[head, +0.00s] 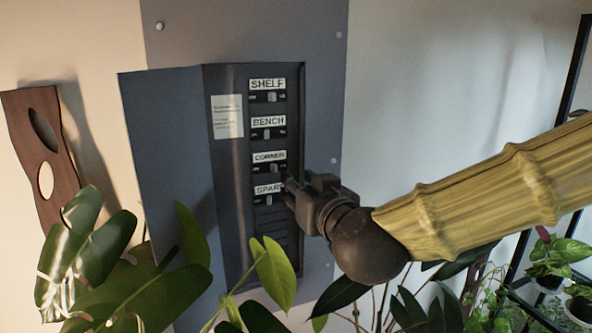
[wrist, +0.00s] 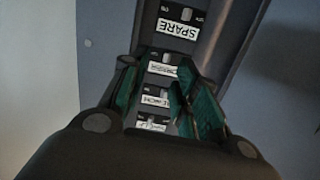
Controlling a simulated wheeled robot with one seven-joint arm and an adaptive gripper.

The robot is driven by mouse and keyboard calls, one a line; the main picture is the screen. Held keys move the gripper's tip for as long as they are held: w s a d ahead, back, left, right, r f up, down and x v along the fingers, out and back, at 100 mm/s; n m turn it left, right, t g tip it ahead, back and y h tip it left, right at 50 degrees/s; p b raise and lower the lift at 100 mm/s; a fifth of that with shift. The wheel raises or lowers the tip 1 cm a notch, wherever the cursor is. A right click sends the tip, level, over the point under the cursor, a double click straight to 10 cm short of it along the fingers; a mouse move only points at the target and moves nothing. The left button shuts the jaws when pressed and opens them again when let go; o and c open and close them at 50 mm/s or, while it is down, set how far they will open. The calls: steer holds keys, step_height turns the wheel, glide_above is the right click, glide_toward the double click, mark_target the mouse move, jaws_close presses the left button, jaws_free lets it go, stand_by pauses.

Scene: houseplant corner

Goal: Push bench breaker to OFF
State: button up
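The breaker panel (head: 232,170) hangs open on the wall, with labelled rows SHELF, BENCH, CORNER and SPARE from top to bottom. The bench breaker's small grey toggle (head: 267,134) sits under its BENCH label (head: 268,121); its side markings are too small to read. My gripper (head: 291,188) is in front of the panel's right side, by the SPARE row and below the bench breaker. In the wrist view the rows appear upside down, and the BENCH label (wrist: 155,97) shows between the green-padded fingers of my gripper (wrist: 160,95). The fingers are apart, with nothing between them.
The panel's door (head: 165,160) is swung open to the left. Leafy plants (head: 120,280) crowd the lower left and bottom. A dark shelf rack (head: 560,120) with potted plants stands at the right. The wall right of the panel (head: 430,80) is clear.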

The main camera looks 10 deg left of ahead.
steer(key=w+d+f+m+g+h, duration=0.1)
steer(key=d+f, duration=0.1)
steer(key=f, duration=0.9)
steer(key=w+d+f+g+h, duration=0.1)
steer(key=d+f+g, duration=0.1)
steer(key=f, duration=0.9)
steer(key=shift+d+f+m, duration=0.25)
steer(key=shift+f+m, duration=0.15)
